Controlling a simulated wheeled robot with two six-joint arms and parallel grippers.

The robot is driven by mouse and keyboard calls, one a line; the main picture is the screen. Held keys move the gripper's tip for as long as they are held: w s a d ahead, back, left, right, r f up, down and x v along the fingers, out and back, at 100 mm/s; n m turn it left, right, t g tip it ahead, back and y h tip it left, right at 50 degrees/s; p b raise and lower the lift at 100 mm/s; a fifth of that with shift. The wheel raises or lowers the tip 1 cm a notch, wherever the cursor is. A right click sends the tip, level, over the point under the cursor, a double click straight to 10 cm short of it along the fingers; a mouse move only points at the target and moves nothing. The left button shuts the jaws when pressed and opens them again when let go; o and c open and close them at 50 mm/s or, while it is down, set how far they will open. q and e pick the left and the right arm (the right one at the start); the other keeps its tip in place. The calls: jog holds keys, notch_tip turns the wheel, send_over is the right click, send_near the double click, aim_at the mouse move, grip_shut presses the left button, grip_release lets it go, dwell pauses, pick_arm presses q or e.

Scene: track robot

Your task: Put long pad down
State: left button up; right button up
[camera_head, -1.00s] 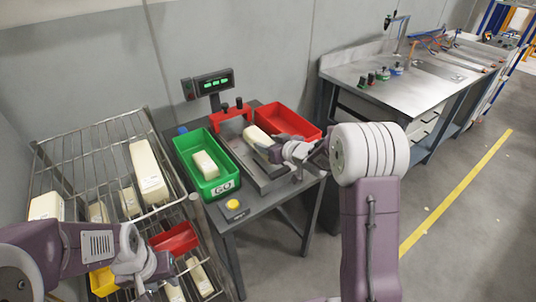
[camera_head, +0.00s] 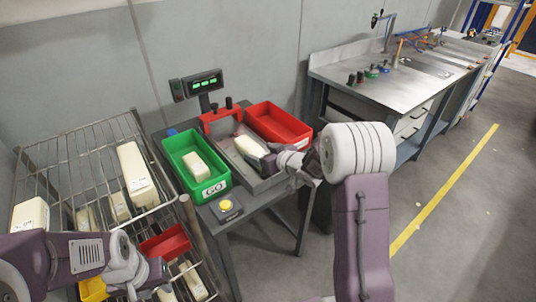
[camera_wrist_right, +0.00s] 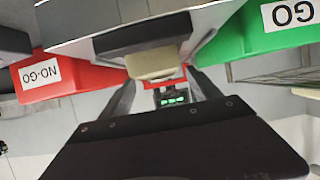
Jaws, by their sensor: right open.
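A cream pad (camera_head: 248,146) lies in the steel gauge tray (camera_head: 268,181) between the green and red bins, and it also shows in the right wrist view (camera_wrist_right: 152,65). My right gripper (camera_head: 272,160) is at the near end of this pad. In the right wrist view its two fingers (camera_wrist_right: 163,90) are spread apart, with the pad beyond and between them. Whether a finger touches the pad is not clear. My left gripper (camera_head: 160,272) is over the wire rack at lower left; its jaw opening is too small to tell.
The green GO bin (camera_head: 222,187) holds a smaller cream block (camera_head: 196,164). The red bin (camera_head: 278,123) looks empty. A yellow button (camera_head: 226,205) sits at the table's front corner. The wire rack (camera_head: 75,150) holds several cream pads. A steel workbench (camera_head: 400,85) stands at right.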

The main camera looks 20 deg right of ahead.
jog(key=p+v, duration=0.1)
jog(key=v, duration=0.9)
jog(key=shift+s+r, duration=0.15)
jog(key=shift+s, duration=0.1)
jog(key=s+d+f+m+g+h, duration=0.25)
jog(key=s+f+g+h, duration=0.3)
jog(key=s+f, duration=0.35)
jog(key=s+a+f+m+g+y, duration=0.1)
jog(key=s+a+g, duration=0.2)
jog(key=s, duration=0.4)
jog(key=s+a+f+m+g, duration=0.1)
jog(key=s+a+g, duration=0.2)
jog(key=s, duration=0.3)
notch_tip(320, 180, up, 8)
jog(key=p, duration=0.8)
jog(key=shift+f, duration=0.25)
